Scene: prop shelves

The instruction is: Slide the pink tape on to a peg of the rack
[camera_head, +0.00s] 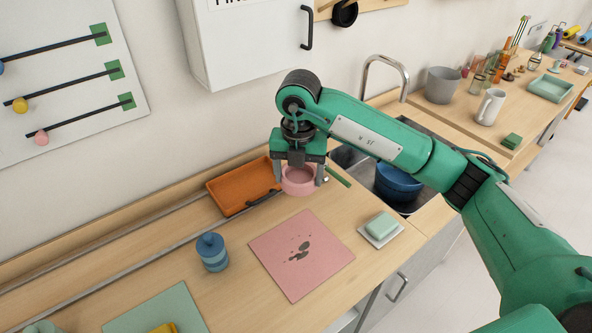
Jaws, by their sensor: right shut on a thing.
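The pink tape (299,187) is a round ring. It sits between the two fingers of my right gripper (298,178), which points down and is shut on it. The tape is near the back of the counter, beside the orange tray; I cannot tell whether it touches the counter. The rack (70,45) is a white panel at the upper left. It carries several black pegs (75,75), each with a green square at its right end. Blue, yellow (20,105) and pink tips show at their left ends. My left gripper is not in view.
A pink mat (272,248), a blue jar (212,252) and a soap dish (370,238) lie on the counter. A white cabinet (245,40) hangs between rack and arm. A sink with a blue bowl (398,183) is at right.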

